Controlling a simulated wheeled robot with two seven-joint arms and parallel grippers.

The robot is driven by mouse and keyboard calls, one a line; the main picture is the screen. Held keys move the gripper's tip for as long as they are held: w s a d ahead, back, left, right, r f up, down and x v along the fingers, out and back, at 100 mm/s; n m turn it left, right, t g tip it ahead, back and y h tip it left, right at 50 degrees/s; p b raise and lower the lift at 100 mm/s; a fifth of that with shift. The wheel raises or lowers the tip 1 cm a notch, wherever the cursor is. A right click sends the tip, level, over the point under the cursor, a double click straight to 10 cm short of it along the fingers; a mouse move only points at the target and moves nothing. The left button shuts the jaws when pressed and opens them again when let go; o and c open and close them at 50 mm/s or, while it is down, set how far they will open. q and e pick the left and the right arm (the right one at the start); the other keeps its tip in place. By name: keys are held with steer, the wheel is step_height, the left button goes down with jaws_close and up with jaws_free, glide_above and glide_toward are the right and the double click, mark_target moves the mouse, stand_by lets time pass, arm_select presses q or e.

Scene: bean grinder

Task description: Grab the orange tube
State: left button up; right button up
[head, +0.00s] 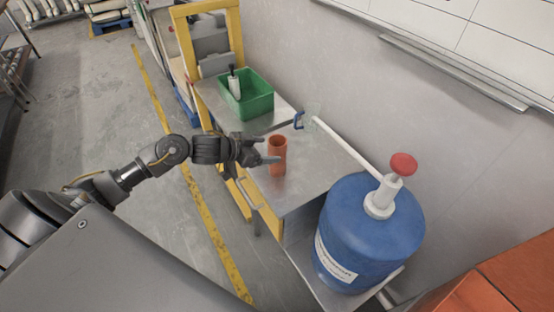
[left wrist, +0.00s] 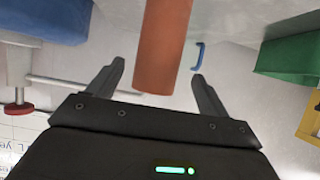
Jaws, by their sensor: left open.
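The orange tube (head: 277,156) stands upright on the metal table in the head view. My left gripper (head: 268,151) is open and level with the tube, its fingers reaching toward it from the left. In the left wrist view the tube (left wrist: 163,50) lies between the two spread fingers of the gripper (left wrist: 160,80), with a gap showing on each side. The fingers are not closed on it. My right gripper is not in view.
A green bin (head: 252,98) with a white-and-black object stands behind the tube. A blue drum (head: 365,235) with a white pump and red knob stands at the front right. A blue handle (head: 298,120) sits near the wall. The table (head: 315,180) is clear right of the tube.

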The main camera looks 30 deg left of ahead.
mark_target(277, 144)
arm_select(q)
steer(key=p+x, duration=0.1)
steer(key=x, duration=0.4)
steer(key=shift+d, duration=0.2)
steer(key=shift+c, duration=0.2)
steer(key=shift+c, duration=1.2)
steer(key=shift+r, duration=0.1)
steer(key=c, duration=1.2)
steer(key=shift+o, duration=0.2)
